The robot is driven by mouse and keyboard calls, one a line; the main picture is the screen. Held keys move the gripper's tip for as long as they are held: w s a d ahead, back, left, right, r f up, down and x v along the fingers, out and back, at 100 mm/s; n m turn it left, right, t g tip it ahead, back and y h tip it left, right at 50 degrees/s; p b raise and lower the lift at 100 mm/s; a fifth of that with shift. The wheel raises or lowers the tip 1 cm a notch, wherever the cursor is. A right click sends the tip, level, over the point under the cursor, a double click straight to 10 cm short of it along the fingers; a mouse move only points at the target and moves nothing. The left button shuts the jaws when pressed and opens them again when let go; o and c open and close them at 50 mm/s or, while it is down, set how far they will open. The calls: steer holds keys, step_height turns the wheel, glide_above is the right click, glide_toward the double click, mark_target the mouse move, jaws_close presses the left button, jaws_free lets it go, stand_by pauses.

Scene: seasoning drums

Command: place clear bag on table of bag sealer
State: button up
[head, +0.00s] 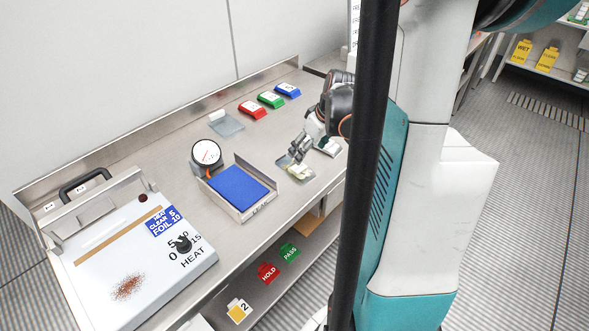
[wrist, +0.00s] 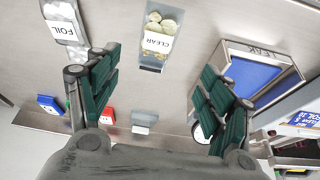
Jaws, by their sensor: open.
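The clear bag (head: 298,173) lies on the steel bench, right of the blue-padded tray. In the wrist view the clear bag (wrist: 160,40), with a white CLEAR label and pale chips inside, lies ahead between my fingers. My gripper (head: 300,148) hangs just above and behind the bag in the head view. In the wrist view my gripper (wrist: 155,85) is open and empty, its green-padded fingers wide apart. The bag sealer (head: 110,265) is at the left end of the bench, with a white table, a black handle and a HEAT dial; reddish grains lie on its table.
A FOIL bag (wrist: 66,28) lies beside the clear bag. The tray with a blue pad (head: 240,188) and a round dial gauge (head: 206,154) stand between bag and sealer. Red (head: 252,110), green (head: 271,99) and blue (head: 288,90) blocks sit at the back. A black post hides part of my arm.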

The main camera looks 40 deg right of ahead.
steer(key=b, duration=0.2)
glide_above(299, 168)
steer(key=s, duration=0.2)
step_height(299, 168, down, 5)
steer(key=shift+w+a+f, duration=0.15)
steer(key=b+x, duration=0.2)
steer(key=x, duration=0.3)
steer(key=shift+d+f, duration=0.15)
steer(key=shift+d, duration=0.05)
steer(key=c, duration=0.8)
